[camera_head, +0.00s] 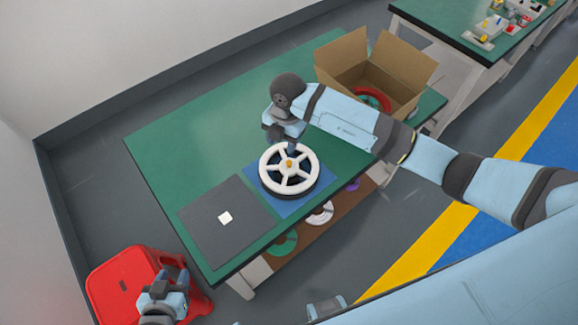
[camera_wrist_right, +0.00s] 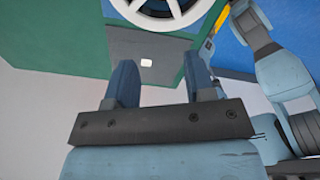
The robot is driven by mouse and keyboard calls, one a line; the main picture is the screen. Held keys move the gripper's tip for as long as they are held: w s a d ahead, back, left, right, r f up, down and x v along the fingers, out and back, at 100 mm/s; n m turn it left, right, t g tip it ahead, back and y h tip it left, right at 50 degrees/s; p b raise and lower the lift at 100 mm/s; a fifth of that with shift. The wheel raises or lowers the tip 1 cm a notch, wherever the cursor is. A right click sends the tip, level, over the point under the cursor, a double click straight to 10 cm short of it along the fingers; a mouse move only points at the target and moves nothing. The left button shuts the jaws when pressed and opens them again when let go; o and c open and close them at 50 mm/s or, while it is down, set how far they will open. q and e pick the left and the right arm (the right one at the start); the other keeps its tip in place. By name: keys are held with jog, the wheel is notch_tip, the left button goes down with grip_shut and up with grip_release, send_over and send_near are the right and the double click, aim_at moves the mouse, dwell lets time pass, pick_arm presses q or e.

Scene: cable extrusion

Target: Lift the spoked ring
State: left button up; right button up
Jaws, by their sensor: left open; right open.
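The white spoked ring (camera_head: 263,172) lies flat over a dark round part on a blue mat (camera_head: 261,203), with a small orange-yellow piece at its hub. In the right wrist view the ring (camera_wrist_right: 165,21) shows at the top edge, beyond the fingertips and cut off. My right gripper (camera_head: 288,143) is open and empty at the ring's far edge; I cannot tell whether it touches. Its two fingers stand apart in the right wrist view (camera_wrist_right: 160,77). My left gripper (camera_head: 172,277) is open and empty at lower left, in front of the red stool, away from the ring.
A dark grey mat (camera_head: 215,240) with a small white square (camera_head: 225,218) lies beside the blue mat on the green table (camera_head: 190,140). An open cardboard box (camera_head: 345,58) with a red ring stands at the far right. A red stool (camera_head: 120,280) stands at lower left.

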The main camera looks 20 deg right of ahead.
jog(key=d+h, duration=0.1)
jog(key=d, duration=0.1)
jog(key=p, duration=0.1)
send_over(289, 162)
jog(key=shift+m, duration=0.3)
jog(key=f, duration=0.6)
jog(key=shift+s+a+f, duration=0.25)
jog(key=shift+s+f, duration=0.05)
jog(key=shift+f, duration=0.65)
jog(key=f, duration=0.2)
jog(key=f+p, duration=0.1)
jog(key=f, duration=0.1)
jog(key=shift+w+d+f, duration=0.1)
jog(key=shift+w+d, duration=0.15)
jog(key=shift+f, duration=0.5)
grip_shut()
